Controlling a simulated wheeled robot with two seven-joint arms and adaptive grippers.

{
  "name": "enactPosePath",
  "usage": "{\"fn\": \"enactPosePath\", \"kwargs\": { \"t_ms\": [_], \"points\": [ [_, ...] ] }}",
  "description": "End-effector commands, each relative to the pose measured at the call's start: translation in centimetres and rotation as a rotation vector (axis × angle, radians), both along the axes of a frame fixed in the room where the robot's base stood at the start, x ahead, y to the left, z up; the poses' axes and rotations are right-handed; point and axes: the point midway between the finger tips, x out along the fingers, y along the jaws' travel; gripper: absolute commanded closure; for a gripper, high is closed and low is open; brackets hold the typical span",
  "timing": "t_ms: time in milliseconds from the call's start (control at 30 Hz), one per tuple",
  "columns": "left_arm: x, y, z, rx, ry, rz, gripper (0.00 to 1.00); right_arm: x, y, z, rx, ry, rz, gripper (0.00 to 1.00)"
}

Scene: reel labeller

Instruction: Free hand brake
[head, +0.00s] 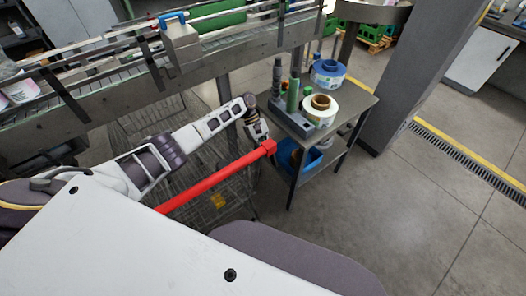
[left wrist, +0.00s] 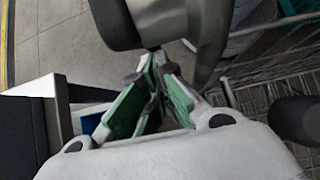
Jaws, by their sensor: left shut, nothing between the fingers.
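No part is clearly marked as the hand brake. A long red bar (head: 215,177) with a block-like end runs up and right below my left arm in the head view; I cannot tell whether it is the brake lever. My left gripper (head: 262,135) is just above the bar's far end, near the side table. Whether it touches the bar cannot be told. In the left wrist view the green-padded fingers of the left gripper (left wrist: 150,75) are closed together and empty. A dark and grey rounded part (left wrist: 190,30) lies just beyond them. My right gripper is not in view.
A side table (head: 352,112) holds a white reel (head: 320,112), a blue reel (head: 328,72) and bottles, with a blue bin (head: 290,157) below. A conveyor (head: 130,82) runs across the back left. A wire cage (head: 232,192) stands below my arm. Floor at right is clear.

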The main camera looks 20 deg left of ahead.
Motion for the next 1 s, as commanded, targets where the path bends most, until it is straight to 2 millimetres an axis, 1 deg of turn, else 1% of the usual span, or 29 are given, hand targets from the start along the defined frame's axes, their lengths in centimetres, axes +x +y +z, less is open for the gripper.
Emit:
{"fn": "enactPosePath", "kwargs": {
  "t_ms": [100, 367, 1000],
  "points": [
    [0.0, -0.6, -0.1, -0.034, 0.019, 0.001, 1.0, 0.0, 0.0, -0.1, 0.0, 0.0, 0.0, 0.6],
    [-0.2, -1.3, -0.2, -0.09, 0.053, 0.001, 1.0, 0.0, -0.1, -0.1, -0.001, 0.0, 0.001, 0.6],
    [-0.7, -2.4, -0.5, -0.089, 0.052, -0.001, 1.0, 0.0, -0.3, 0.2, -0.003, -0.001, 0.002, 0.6]
  ]
}}
